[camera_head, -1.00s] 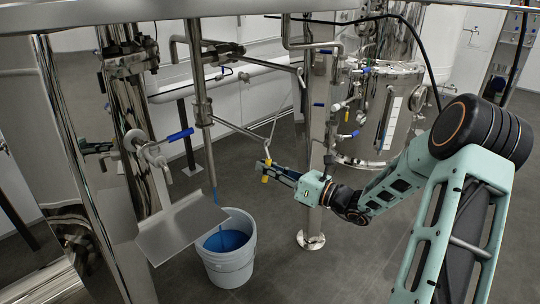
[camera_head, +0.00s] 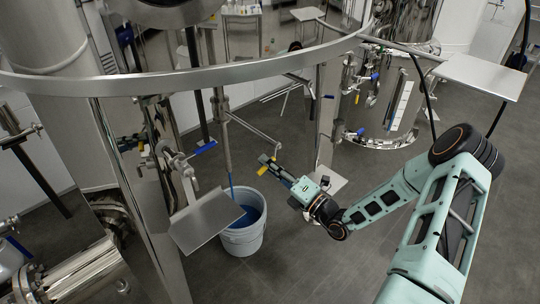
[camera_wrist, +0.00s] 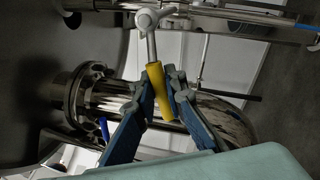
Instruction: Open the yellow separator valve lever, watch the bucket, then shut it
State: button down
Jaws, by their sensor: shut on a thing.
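The yellow valve lever (camera_wrist: 160,92) sits between the fingers of my gripper (camera_wrist: 162,84) in the wrist view, on a metal stem from a fitting. My gripper is shut on it. In the head view, my gripper (camera_head: 272,166) is right of the vertical drain pipe, and small yellow parts (camera_head: 262,171) show at its tip, partly hidden by the fingers. The light grey bucket (camera_head: 243,238) stands upright on the floor below the pipe and holds blue liquid (camera_head: 247,214). A thin blue stream (camera_head: 230,184) shows at the pipe's lower end, above the bucket.
A tilted metal plate (camera_head: 206,220) stands left of the bucket, partly in front of it. A blue-handled valve (camera_head: 205,147) is behind it. A curved metal rail (camera_head: 200,82) crosses the upper view. A steel tank (camera_head: 390,105) stands at the back right. The floor at lower middle is clear.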

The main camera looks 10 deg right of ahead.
jog(key=shift+s+a+r+m+t+h+p, duration=0.1)
jog(key=shift+r+m+t+h+p, duration=0.1)
jog(key=shift+r+m+p, duration=0.35)
jog(key=shift+a+r+m+t+h+p, duration=0.1)
jog(key=shift+r+m+t+h+p, duration=0.1)
jog(key=shift+m+p, duration=0.7)
jog(key=shift+s+r+m+t+h+p, duration=0.1)
jog(key=shift+r+m+h+p, duration=0.1)
jog(key=shift+r+m+p, duration=0.5)
jog(key=shift+f+m, duration=0.25)
jog(key=shift+f, duration=0.05)
jog(key=c, duration=2)
grip_release()
jog(key=shift+o, duration=0.2)
jog(key=v, duration=1.2)
jog(key=shift+w, duration=0.1)
